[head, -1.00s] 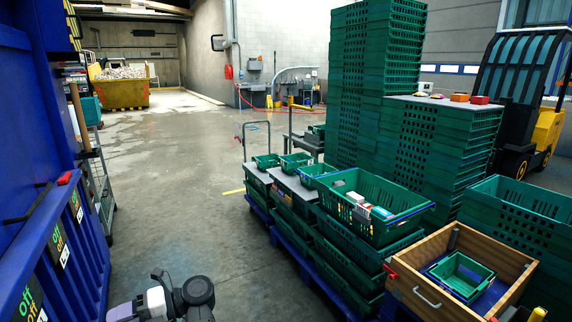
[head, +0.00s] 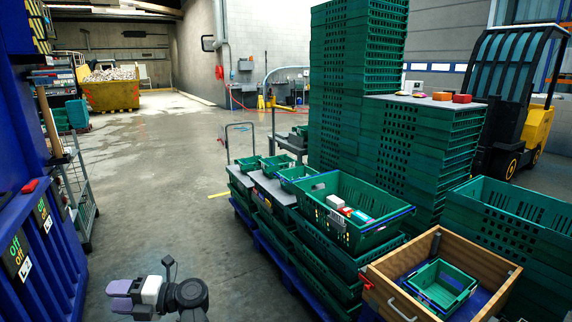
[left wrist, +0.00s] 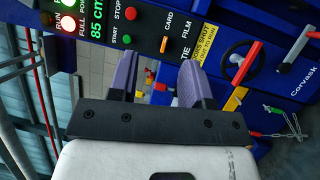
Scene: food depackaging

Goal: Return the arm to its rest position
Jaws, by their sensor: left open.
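My left gripper (head: 119,296) shows at the bottom left of the head view, above the bare concrete floor. It points left, toward the blue machine (head: 22,245), and is apart from it. In the left wrist view its two purple fingers (left wrist: 156,80) are spread with nothing between them. Behind them is the blue machine's panel (left wrist: 190,28) with a lit display, buttons, a CARD/FILM switch and a handwheel. My right gripper is not in either view.
A large green crate (head: 328,222) holding some packages stands on stacked crates at centre right. A wooden box (head: 466,253) with a small green crate (head: 441,285) is at lower right. Tall green crate stacks (head: 355,90) stand behind. The floor (head: 165,190) between machine and crates is clear.

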